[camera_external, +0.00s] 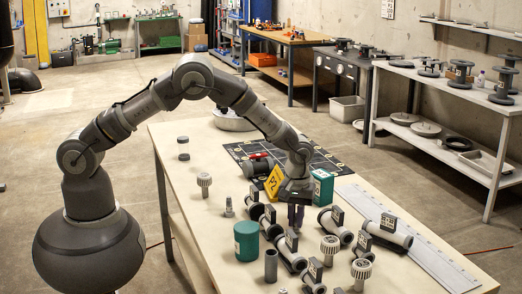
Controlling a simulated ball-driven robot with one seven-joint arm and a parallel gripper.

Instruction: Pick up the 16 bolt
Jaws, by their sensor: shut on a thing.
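My gripper (296,216) points down low over the workbench (190,222), among the parts right of its middle. Its fingers are shut on a small part that is mostly hidden, so I cannot tell its kind or number. I cannot read a 16 on any part. Grey parts with pale ribbed round heads stand upright at the left (204,181), at the front (330,246) and at the front right (361,271). A small grey stepped part (229,207) stands left of my gripper. A yellow plate with black marks (273,181) shows beside my wrist.
Dark-ended pipe pieces with black tags (335,225) crowd around my gripper. A green can (246,241) and a dark tube (271,266) stand in front, another green can (322,187) behind. A black gridded mat (325,158) lies behind. The bench's left part is mostly clear.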

